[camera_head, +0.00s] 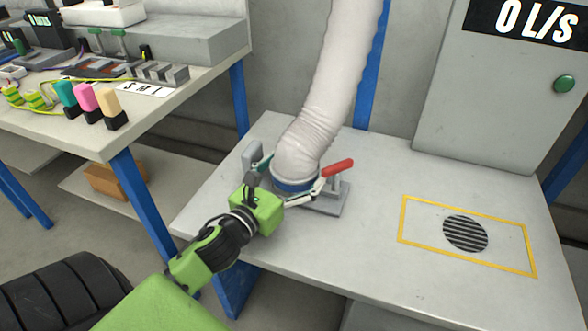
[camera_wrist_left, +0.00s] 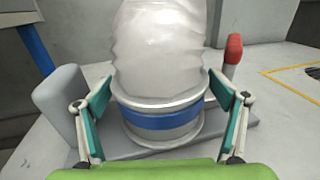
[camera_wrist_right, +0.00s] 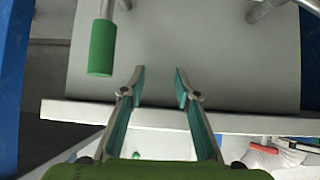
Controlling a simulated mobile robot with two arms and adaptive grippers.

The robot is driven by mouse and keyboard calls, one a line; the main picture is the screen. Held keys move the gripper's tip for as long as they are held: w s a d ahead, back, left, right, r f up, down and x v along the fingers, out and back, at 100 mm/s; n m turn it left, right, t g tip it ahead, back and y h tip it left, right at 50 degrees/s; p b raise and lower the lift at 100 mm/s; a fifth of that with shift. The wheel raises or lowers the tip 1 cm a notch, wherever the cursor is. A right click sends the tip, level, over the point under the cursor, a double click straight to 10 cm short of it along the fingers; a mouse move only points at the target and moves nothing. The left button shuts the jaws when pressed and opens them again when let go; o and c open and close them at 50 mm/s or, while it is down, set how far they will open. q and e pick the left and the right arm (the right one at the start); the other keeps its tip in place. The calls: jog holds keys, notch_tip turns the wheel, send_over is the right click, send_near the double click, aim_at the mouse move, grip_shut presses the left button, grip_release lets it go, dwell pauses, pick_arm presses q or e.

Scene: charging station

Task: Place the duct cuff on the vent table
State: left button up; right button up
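The duct cuff (camera_wrist_left: 165,120), a pale ring with a blue band, sits at the lower end of a wrinkled white duct (camera_head: 327,80). It rests on a grey clamp base (camera_head: 330,205) at the left of the vent table (camera_head: 385,170). The cuff also shows in the head view (camera_head: 294,184). My left gripper (camera_wrist_left: 162,85) is open, with one finger on each side of the cuff; firm contact is not visible. My right gripper (camera_wrist_right: 160,72) is open and empty, outside the head view.
A red toggle handle (camera_head: 338,167) stands right of the cuff. A yellow outline (camera_head: 403,225) surrounds a round vent grille (camera_head: 465,233) on the table's right. A grey cabinet (camera_head: 480,110) stands behind. A green handle (camera_wrist_right: 102,48) is near my right gripper.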

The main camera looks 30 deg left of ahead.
pick_arm(q)
jog(key=shift+r, duration=0.1)
jog(key=shift+s, duration=0.3)
jog(key=s, duration=1)
jog(key=shift+s, duration=0.7)
pick_arm(e)
jog(key=shift+s+d+f+g, duration=0.3)
jog(key=shift+s+f+g, duration=0.2)
jog(key=shift+s+f, duration=0.4)
jog(key=shift+w+r, duration=0.2)
jog(key=shift+r, duration=0.1)
jog(key=shift+f, duration=0.1)
